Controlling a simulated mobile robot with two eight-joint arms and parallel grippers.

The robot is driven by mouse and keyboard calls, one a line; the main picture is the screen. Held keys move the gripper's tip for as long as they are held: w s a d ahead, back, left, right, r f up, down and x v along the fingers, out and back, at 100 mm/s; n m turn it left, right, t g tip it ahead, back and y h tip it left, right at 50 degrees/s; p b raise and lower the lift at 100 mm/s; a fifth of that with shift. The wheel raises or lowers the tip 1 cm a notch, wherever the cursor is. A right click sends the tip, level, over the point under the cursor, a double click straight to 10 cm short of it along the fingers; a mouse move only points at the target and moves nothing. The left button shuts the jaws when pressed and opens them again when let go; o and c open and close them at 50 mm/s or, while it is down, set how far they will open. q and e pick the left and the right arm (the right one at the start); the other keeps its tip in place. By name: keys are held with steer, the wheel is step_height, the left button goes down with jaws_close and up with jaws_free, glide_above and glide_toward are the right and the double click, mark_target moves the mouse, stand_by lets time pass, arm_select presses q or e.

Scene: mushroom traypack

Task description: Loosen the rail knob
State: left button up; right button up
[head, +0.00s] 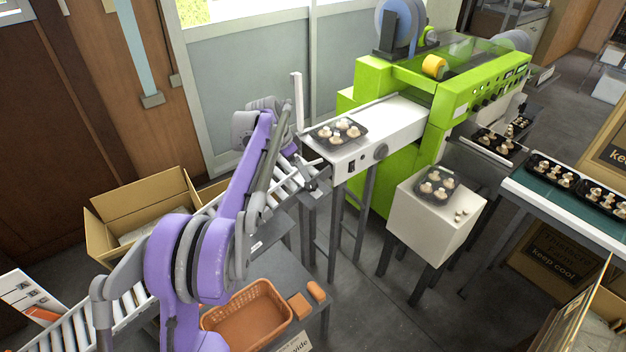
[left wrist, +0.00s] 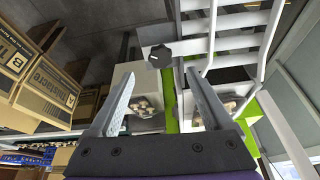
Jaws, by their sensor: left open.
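The black lobed rail knob (left wrist: 160,56) shows in the left wrist view on a white rail bracket. It lies just beyond my fingertips, between their lines in the picture, with no visible contact. My left gripper (left wrist: 158,80) is open, its two grey fingers apart with nothing between them. In the head view my purple left arm reaches up from the lower left, and my left gripper (head: 313,182) is at the end of the roller conveyor, beside the white infeed. The knob cannot be made out clearly there. My right gripper is in neither view.
The green packing machine (head: 482,88) has a white infeed (head: 400,122) bearing a black mushroom tray (head: 338,143). A white box stand (head: 425,228) holds another tray. An orange basket (head: 250,314) sits below my arm. Cardboard boxes (left wrist: 40,88) stand left in the wrist view.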

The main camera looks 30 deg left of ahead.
mark_target(309, 185)
arm_select(q)
steer(key=x, duration=0.9)
steer(key=shift+r, duration=0.1)
jaws_close()
